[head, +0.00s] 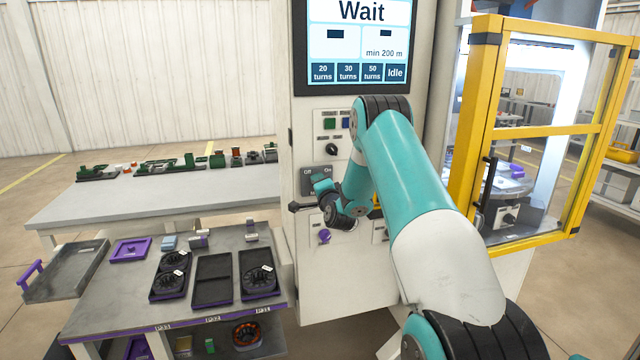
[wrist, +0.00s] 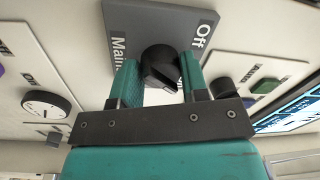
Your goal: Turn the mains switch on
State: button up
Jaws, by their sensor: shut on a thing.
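The mains switch is a black rotary knob (wrist: 161,68) on a grey plate (wrist: 120,20) marked "Off" and "Main" in the wrist view. In the head view the plate (head: 318,172) sits on the white cabinet front below the small buttons, with "Off" at left and "On" at right. My gripper (head: 321,186) is at the plate, its teal fingers on both sides of the knob and shut on it. My gripper and arm hide the knob in the head view.
Above the plate are a small black selector (head: 331,149) and a screen (head: 360,45) reading "Wait". A purple knob (head: 324,236) sits below. A yellow-framed guard door (head: 480,120) stands at right. A workbench with trays (head: 212,282) is at lower left.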

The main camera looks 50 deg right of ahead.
jog(key=shift+m, duration=0.4)
jog(key=o, duration=0.9)
jog(key=shift+o, duration=0.2)
jog(key=b+v, duration=1.6)
jog(key=v, duration=0.1)
jog(key=shift+s, duration=0.2)
jog(key=shift+a, duration=0.1)
